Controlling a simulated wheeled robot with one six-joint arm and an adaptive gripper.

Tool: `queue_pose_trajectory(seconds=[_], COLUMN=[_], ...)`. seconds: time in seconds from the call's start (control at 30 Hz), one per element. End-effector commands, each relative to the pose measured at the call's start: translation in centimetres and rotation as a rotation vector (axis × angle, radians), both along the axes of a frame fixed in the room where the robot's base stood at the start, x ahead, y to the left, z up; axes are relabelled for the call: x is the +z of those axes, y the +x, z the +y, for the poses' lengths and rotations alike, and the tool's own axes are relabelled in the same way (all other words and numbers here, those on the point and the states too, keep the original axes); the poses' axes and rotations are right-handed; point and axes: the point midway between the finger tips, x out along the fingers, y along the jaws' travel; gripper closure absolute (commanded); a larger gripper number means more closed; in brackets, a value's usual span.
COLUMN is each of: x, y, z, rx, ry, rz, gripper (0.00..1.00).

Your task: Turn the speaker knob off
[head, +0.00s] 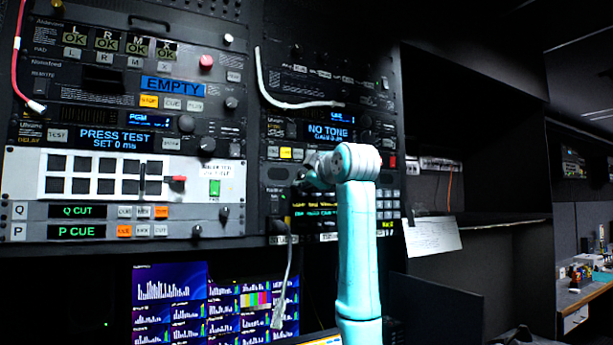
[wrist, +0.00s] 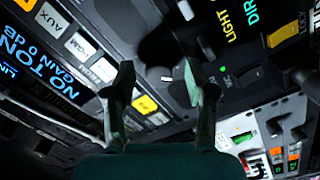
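No knob with a readable speaker label shows. In the wrist view, a dark round knob (wrist: 178,52) with a small pale mark lies on the black panel just ahead of my fingers; its setting is unclear. A small green light and a MIC label sit to its right. My gripper (wrist: 158,74) has its two fingers apart, with a visible gap and nothing clearly held between them. Whether a fingertip touches the knob cannot be told. In the head view, my gripper (head: 316,172) is at the right-hand rack, and my arm hides the panel behind it.
The NO TONE display (head: 328,132) and yellow and white buttons (head: 286,153) are close to my gripper. A grey cable (head: 288,275) hangs below. Lit monitors (head: 168,297) stand under the racks. Dark open shelving (head: 475,185) is to the right, with a paper sheet (head: 432,236).

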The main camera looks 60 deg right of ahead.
Motion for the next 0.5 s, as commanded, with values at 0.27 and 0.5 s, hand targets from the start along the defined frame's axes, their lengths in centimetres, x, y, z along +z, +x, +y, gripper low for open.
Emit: queue_pose_trajectory(seconds=[0.27, 0.5], x=[0.1, 0.2], y=[-0.6, -3.8], z=[0.3, 2.6], rx=[0.0, -0.001], ry=[-0.001, -0.004], rz=[-0.002, -0.004], gripper=[0.45, 0.45])
